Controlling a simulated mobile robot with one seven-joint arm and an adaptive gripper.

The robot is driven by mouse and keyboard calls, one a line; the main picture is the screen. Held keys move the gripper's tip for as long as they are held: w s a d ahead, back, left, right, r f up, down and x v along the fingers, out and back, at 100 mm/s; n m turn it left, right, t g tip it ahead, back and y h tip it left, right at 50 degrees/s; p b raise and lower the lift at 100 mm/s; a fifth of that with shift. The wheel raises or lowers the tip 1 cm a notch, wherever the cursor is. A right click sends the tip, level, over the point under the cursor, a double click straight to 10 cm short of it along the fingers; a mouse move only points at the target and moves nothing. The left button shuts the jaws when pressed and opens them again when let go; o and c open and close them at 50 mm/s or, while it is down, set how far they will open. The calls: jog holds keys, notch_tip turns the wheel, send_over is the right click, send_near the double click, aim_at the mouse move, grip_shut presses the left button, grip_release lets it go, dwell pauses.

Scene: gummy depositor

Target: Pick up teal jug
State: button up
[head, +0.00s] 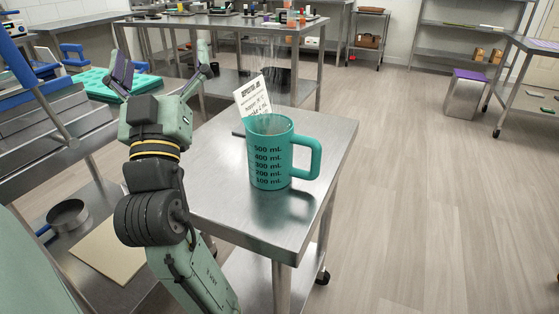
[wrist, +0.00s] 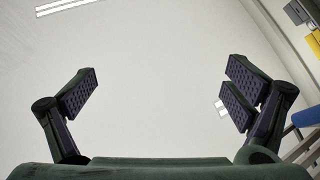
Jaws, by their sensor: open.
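The teal jug (head: 268,158) stands upright on a small steel table in the head view. Dark volume marks show on its front, and its handle (head: 307,158) points right. My gripper (head: 163,72) is to the left of the jug and above it in the picture, apart from it, with its fingers pointing up. It is open and empty. In the wrist view, my open fingers (wrist: 163,95) are spread wide against a pale ceiling. The jug is not in the wrist view.
The steel table (head: 300,212) holds a white printed card (head: 252,97) behind the jug. A teal mold tray (head: 95,83) lies left of my gripper. A pan (head: 68,215) sits on a lower shelf at left. The floor (head: 430,190) at right is clear.

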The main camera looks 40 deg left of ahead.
jog(key=w+f+m+t+h, duration=0.2)
jog(key=w+f+m+h, duration=0.2)
jog(key=f+m+h, duration=0.5)
jog(key=m+g+h+b, duration=0.1)
jog(key=m+g+h, duration=0.15)
jog(key=h, duration=0.85)
send_near(250, 143)
jog(key=w, duration=0.3)
jog(key=shift+w+f+m+h, duration=0.1)
jog(key=shift+w+m+h, duration=0.2)
jog(key=shift+m+h, duration=0.15)
jog(key=w, duration=0.5)
jog(key=shift+d, duration=0.4)
jog(key=w, duration=0.3)
jog(key=w+d+p, duration=0.1)
jog(key=w, duration=0.1)
jog(key=shift+f, duration=0.4)
jog(key=c, duration=1.9)
jog(key=shift+r, duration=0.1)
